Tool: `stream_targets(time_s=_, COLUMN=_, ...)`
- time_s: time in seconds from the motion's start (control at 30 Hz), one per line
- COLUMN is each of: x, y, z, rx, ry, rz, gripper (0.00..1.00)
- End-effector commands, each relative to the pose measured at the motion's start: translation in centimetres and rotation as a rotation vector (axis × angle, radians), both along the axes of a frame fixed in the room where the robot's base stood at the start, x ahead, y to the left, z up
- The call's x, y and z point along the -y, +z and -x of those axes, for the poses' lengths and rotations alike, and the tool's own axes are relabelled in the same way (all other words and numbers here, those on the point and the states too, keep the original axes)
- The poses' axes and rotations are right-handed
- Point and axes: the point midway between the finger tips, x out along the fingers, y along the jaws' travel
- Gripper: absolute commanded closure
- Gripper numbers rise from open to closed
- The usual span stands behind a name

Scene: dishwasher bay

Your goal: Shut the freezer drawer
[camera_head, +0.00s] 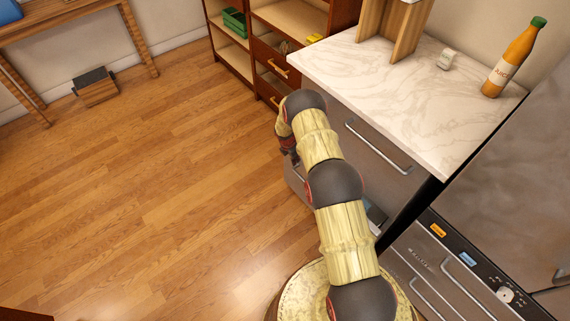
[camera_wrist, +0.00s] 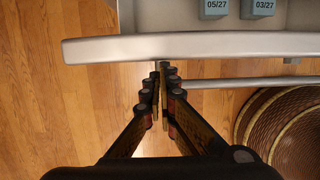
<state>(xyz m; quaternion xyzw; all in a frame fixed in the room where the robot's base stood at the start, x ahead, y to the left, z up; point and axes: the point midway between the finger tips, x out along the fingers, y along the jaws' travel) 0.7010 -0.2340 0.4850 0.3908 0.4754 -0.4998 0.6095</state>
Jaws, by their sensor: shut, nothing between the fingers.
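The freezer drawer stands open below the counter; its grey front (camera_head: 298,184) shows left of my arm, which hides much of the drawer. In the wrist view the front's pale top edge (camera_wrist: 110,48) crosses the picture, with the thin handle bar (camera_wrist: 250,83) on its outer side. Two grey-blue boxes (camera_wrist: 214,8) (camera_wrist: 263,8) marked 05/27 and 03/27 lie inside. My gripper (camera_wrist: 160,66) is shut and empty, its fingertips close to the outer face of the front by the handle. I cannot tell whether they touch. It also shows in the head view (camera_head: 293,160).
A closed front with a bar handle (camera_head: 378,148) sits above the drawer. A dishwasher (camera_head: 440,262) stands at right.

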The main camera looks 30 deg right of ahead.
Motion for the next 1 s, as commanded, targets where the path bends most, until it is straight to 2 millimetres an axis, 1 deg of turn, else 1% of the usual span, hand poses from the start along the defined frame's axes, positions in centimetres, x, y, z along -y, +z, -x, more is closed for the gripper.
stream_targets(time_s=0.03, x=0.9, y=-0.2, z=-0.1, rx=0.001, ry=-0.003, rz=0.0, gripper=1.0)
stream_targets(time_s=0.2, x=3.2, y=-0.2, z=-0.6, rx=0.0, ry=-0.002, rz=0.0, gripper=1.0)
stream_targets(time_s=0.4, x=4.7, y=-0.2, z=-0.8, rx=-0.002, ry=-0.001, rz=-0.001, gripper=1.0)
stream_targets(time_s=0.63, x=5.0, y=-0.1, z=-0.9, rx=-0.002, ry=0.0, rz=-0.001, gripper=1.0)
stream_targets(time_s=1.0, x=4.7, y=-0.1, z=-1.0, rx=-0.002, ry=0.0, rz=-0.001, gripper=1.0)
